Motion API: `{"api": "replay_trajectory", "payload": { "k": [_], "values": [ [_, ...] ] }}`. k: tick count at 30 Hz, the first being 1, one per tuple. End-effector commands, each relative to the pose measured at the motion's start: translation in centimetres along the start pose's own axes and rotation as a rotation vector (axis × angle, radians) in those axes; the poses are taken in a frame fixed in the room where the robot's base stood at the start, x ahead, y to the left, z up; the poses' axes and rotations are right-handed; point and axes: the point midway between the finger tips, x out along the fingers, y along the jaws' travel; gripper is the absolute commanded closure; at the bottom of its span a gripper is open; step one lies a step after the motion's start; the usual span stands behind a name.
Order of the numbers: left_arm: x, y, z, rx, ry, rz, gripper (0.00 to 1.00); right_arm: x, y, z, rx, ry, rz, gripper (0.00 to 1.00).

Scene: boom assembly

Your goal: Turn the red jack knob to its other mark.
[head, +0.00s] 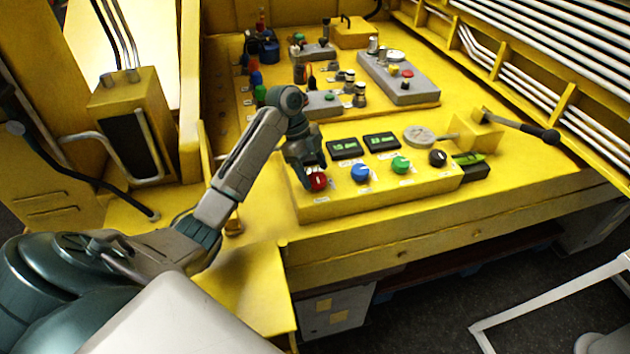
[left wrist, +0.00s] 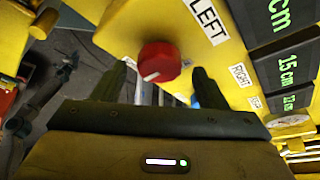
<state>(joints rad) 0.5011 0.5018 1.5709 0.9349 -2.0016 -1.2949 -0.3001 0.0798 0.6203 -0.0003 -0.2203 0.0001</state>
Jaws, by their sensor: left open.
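The red jack knob (head: 318,181) is the leftmost of a row of knobs on the yellow control box (head: 390,194). In the left wrist view the red knob (left wrist: 158,61) has a white pointer line on its face and sits beside a white label (left wrist: 206,20) reading LEFT. My left gripper (head: 309,172) is open just behind and above the red knob. In the left wrist view its two fingers (left wrist: 160,86) stand apart, either side of the knob's lower part; I cannot tell whether they touch it. My right gripper is not in view.
Blue (head: 360,173), green (head: 400,164) and black (head: 438,157) knobs stand to the right of the red one. Two displays (head: 345,148) sit behind them. A black-handled lever (head: 530,130) sticks out at the right. More controls crowd the panel behind.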

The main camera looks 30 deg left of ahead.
Motion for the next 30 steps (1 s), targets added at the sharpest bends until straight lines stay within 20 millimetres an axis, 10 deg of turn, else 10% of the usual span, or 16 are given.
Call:
{"api": "replay_trajectory", "payload": {
  "k": [11, 18, 30],
  "values": [
    [1.3, 0.0, -0.1, 0.0, 0.0, 0.0, 0.34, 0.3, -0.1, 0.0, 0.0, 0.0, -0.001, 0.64],
    [1.3, 0.0, -0.1, 0.0, 0.0, 0.0, 0.77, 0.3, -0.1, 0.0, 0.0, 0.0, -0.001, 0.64],
    [1.0, 0.1, -0.1, -0.059, 0.0, -0.024, 0.78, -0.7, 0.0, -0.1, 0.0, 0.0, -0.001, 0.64]
  ]
}}
